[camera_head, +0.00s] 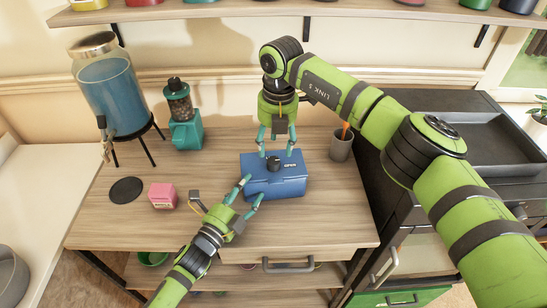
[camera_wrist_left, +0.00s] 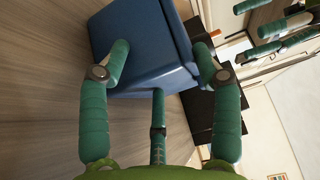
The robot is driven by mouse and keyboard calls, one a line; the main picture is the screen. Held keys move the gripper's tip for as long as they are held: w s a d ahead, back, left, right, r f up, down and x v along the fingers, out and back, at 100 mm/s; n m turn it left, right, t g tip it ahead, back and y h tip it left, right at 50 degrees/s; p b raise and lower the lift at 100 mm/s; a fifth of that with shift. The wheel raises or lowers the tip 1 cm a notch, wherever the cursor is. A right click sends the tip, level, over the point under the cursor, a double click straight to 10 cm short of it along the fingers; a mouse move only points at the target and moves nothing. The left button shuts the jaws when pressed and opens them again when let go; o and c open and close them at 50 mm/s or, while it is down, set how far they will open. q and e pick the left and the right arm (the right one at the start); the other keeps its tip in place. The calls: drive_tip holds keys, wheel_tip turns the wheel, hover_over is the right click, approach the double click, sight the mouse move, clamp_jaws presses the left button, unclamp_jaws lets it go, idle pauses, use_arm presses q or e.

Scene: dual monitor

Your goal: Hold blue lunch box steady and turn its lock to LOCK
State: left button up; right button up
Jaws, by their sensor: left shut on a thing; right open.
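The blue lunch box (camera_head: 290,184) sits on the wooden table in the head view, with a black lock knob (camera_head: 273,164) and the word OPEN on its top. My left gripper (camera_head: 247,189) is shut on the box's left front corner. In the left wrist view, its green fingers (camera_wrist_left: 160,65) lie on either side of the blue box (camera_wrist_left: 145,38). My right gripper (camera_head: 276,153) points down from above, open, with its fingers on either side of the knob, close to the lid. I cannot tell whether they touch the knob.
A pink box (camera_head: 162,196) and a black disc (camera_head: 126,190) lie left of the lunch box. A blue drink dispenser (camera_head: 110,92) and a teal grinder (camera_head: 185,125) stand behind. A grey cup (camera_head: 341,146) stands to the right. The table's front right is clear.

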sight(273, 161)
wheel_tip(273, 161, down, 6)
drive_tip(key=shift+w+a+r, duration=0.1)
drive_tip(key=shift+a, duration=0.05)
